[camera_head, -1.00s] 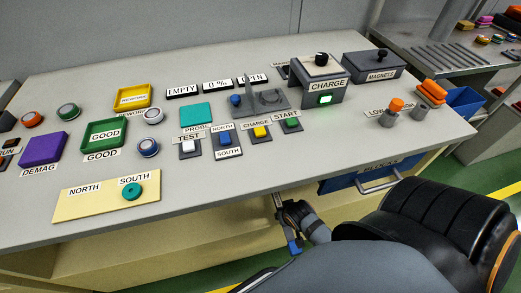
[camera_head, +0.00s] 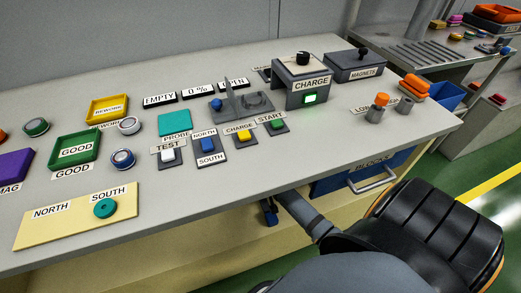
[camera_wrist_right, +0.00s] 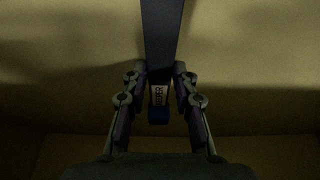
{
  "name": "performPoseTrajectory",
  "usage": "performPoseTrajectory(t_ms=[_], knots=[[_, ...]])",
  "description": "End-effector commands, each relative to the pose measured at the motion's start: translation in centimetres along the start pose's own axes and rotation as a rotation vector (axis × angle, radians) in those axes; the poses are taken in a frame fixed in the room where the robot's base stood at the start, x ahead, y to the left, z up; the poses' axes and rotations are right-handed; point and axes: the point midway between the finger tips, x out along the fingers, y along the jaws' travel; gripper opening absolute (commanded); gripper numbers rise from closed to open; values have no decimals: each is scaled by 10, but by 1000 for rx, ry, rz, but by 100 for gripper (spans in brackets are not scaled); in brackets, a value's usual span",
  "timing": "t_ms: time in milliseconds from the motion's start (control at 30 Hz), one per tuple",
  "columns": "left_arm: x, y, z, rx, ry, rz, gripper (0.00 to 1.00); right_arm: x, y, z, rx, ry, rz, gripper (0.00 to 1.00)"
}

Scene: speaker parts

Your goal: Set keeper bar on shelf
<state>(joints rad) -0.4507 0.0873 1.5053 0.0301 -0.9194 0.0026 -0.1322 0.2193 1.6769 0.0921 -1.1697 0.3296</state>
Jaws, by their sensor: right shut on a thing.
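My right gripper (camera_wrist_right: 158,98) is shut on the keeper bar in the right wrist view. In the head view my right arm reaches under the bench's front edge, and the gripper is mostly hidden there. A small blue part (camera_head: 270,214) shows just below the edge; I cannot tell whether it is the bar's end. No shelf is clearly recognisable. My left gripper is not in view.
The bench top (camera_head: 215,212) overhangs a yellowish front panel (camera_head: 150,258). A blue "BLOCKS" drawer (camera_head: 335,183) with a grey handle (camera_head: 375,180) is right of my arm. A black rounded thing (camera_head: 440,235) fills the lower right. The wrist view shows a dim beige surface close by.

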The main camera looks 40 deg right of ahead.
Motion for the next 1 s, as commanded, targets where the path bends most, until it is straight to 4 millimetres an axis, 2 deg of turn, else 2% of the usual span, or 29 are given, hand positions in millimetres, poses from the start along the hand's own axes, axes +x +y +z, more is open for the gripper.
performPoseTrajectory(t_ms=[400,433,567,867,933,1000], knots=[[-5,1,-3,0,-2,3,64,6,-1,2,0,2,-1,0],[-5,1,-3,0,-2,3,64,6,0,2,0,1,-1,32],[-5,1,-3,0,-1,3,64,6,0,2,0,1,-1,49],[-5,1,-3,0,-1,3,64,5,0,2,0,1,-1,50],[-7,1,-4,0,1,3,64,1,0,2,0,0,0,50],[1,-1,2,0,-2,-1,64,-7,0,1,-1,1,0,50]])
